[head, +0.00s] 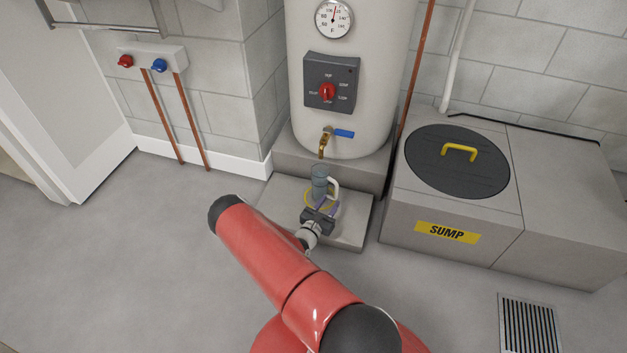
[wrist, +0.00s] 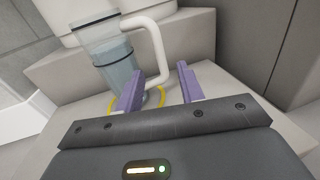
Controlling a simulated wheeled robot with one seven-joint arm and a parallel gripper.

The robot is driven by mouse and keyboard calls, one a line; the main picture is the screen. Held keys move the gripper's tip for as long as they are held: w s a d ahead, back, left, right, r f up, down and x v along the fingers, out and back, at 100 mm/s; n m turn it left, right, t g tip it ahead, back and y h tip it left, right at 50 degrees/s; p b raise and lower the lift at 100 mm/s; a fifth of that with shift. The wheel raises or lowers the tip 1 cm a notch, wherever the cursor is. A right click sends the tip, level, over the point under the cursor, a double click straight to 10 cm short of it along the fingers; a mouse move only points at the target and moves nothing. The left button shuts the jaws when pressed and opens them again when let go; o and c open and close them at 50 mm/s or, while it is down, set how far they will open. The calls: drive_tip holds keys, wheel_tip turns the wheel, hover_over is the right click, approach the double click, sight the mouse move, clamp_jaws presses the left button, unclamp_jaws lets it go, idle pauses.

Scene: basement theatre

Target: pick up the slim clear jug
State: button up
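The slim clear jug (head: 319,179) stands upright on a low concrete slab (head: 350,228), below the brass tap of the tank. It has a bluish see-through body and a white handle on its right side. In the wrist view the jug (wrist: 118,68) is at upper left, and its handle (wrist: 157,50) curves down to the right. My gripper (head: 325,207) is close in front of the jug; in the wrist view its purple fingers (wrist: 160,88) are apart. The handle's lower part shows between them. I cannot tell whether the left finger touches the jug.
A yellow ring (wrist: 150,101) marks the slab around the jug's base. The white tank (head: 345,125) rises behind, with a brass tap (head: 324,143) above the jug. A sump box (head: 400,220) stands close on the right. The floor at left is clear.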

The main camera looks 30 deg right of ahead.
sight(336, 195)
drive_tip(key=shift+w+d+f, duration=0.2)
drive_tip(key=shift+d, duration=0.05)
drive_tip(key=x, duration=0.3)
drive_tip(key=b+x, duration=0.1)
drive_tip(key=x, duration=0.3)
drive_tip(key=shift+s+d, duration=0.2)
clamp_jaws()
